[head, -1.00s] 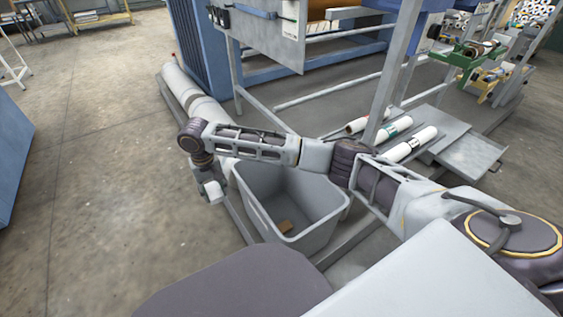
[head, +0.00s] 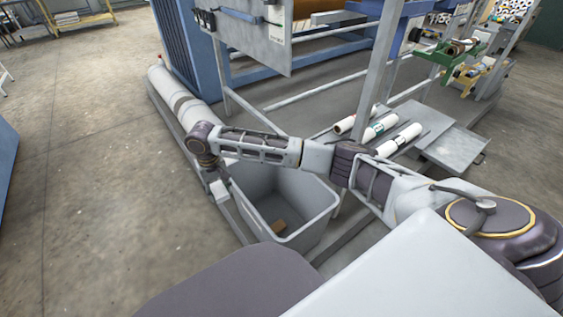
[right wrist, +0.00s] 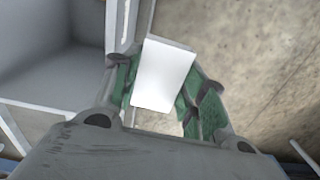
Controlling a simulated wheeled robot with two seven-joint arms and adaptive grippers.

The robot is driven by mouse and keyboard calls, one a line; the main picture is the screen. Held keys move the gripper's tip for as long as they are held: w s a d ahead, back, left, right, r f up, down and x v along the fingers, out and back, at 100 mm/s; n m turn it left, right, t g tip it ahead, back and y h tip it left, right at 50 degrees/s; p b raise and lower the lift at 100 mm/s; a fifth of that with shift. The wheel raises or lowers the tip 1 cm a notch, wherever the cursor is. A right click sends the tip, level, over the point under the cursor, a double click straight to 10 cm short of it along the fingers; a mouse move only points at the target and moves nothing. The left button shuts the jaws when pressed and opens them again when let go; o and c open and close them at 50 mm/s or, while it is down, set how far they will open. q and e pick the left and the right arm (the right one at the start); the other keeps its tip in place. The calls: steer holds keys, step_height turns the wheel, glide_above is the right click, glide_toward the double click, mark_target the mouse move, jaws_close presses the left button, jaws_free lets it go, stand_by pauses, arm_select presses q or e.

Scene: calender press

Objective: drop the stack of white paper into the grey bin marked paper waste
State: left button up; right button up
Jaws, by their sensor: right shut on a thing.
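The grey bin (head: 300,190) stands open on the floor below my right forearm. A small brown piece lies on its bottom. No marking on it is readable. My right gripper (head: 214,182) points down at the bin's left rim. It is shut on the stack of white paper (right wrist: 165,75), which shows as a small white patch in the head view (head: 220,194). In the right wrist view the paper sits between the green-padded fingers (right wrist: 160,95), over floor just right of the bin wall (right wrist: 55,60). My left gripper is out of view.
White rolls (head: 381,128) lie on a grey rack right of the bin. The press frame (head: 376,70) rises behind.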

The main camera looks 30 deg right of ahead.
arm_select(q)
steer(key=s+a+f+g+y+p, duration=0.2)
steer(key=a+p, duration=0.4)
steer(key=p, duration=0.6)
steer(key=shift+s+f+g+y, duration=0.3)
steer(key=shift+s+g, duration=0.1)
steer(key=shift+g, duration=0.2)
arm_select(e)
steer(key=s+d+r, duration=0.1)
steer(key=s+d, duration=0.1)
steer(key=d, duration=0.9)
steer(key=s+d+r+n, duration=0.1)
steer(key=s+d, duration=0.1)
steer(key=d, duration=1)
steer(key=shift+r+n, duration=0.15)
steer(key=shift+n, duration=0.15)
steer(key=shift+s, duration=0.1)
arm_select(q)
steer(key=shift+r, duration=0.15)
